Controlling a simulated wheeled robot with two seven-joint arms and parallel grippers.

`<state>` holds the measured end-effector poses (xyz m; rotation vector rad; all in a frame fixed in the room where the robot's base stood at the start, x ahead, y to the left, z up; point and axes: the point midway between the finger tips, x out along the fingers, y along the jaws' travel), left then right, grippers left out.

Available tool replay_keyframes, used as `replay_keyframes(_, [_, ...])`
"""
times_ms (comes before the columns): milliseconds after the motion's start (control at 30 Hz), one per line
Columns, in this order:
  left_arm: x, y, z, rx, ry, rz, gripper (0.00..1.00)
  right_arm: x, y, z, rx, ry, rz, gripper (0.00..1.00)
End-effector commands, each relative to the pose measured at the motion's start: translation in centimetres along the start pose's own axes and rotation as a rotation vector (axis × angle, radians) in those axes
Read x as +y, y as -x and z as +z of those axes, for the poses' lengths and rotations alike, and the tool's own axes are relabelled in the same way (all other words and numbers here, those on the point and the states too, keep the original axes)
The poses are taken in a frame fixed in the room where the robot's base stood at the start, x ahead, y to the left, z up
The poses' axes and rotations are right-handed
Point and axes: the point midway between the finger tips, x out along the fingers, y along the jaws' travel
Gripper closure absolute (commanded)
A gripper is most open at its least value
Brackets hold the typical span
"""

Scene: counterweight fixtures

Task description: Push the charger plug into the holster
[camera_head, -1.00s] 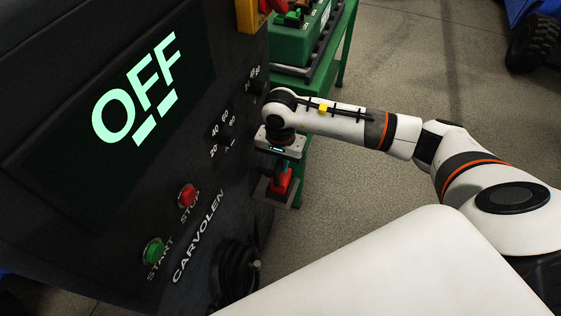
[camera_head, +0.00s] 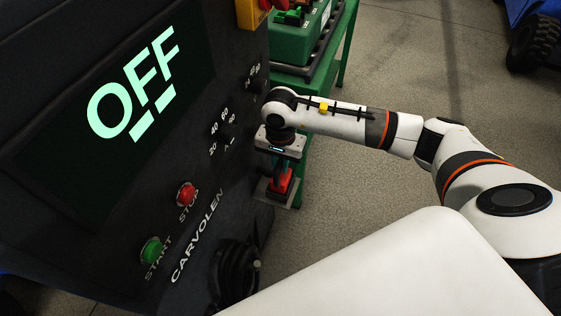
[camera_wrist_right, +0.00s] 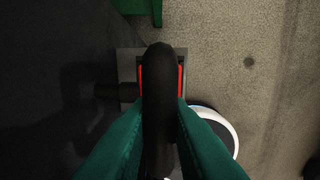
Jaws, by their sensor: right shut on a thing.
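In the right wrist view the green fingers of my right gripper (camera_wrist_right: 160,108) are shut on the thick black charger plug (camera_wrist_right: 159,75). The plug covers the middle of that view. The red-edged holster (camera_wrist_right: 180,80) shows on both sides of the plug, in front of a grey plate (camera_wrist_right: 128,62). In the head view my right gripper (camera_head: 280,168) points down beside the dark machine, at the red holster (camera_head: 284,183). The plug's tip is hidden, so I cannot tell how deep it sits. My left gripper is out of view.
The dark machine (camera_head: 120,200) with an OFF display, red and green buttons and knobs stands close at left. A green bench (camera_head: 315,85) with a green case (camera_head: 300,35) is behind the gripper. Open floor (camera_head: 400,70) lies to the right.

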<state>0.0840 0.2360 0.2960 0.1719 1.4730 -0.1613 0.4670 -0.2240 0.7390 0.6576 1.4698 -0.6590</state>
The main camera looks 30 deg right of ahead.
Motion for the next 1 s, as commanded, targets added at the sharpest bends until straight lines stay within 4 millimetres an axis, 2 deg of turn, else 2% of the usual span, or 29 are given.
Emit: replay_keyframes(1000, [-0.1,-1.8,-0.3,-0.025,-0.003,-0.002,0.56,0.0,-2.4,0.1,-0.001,0.0,0.0,1.0])
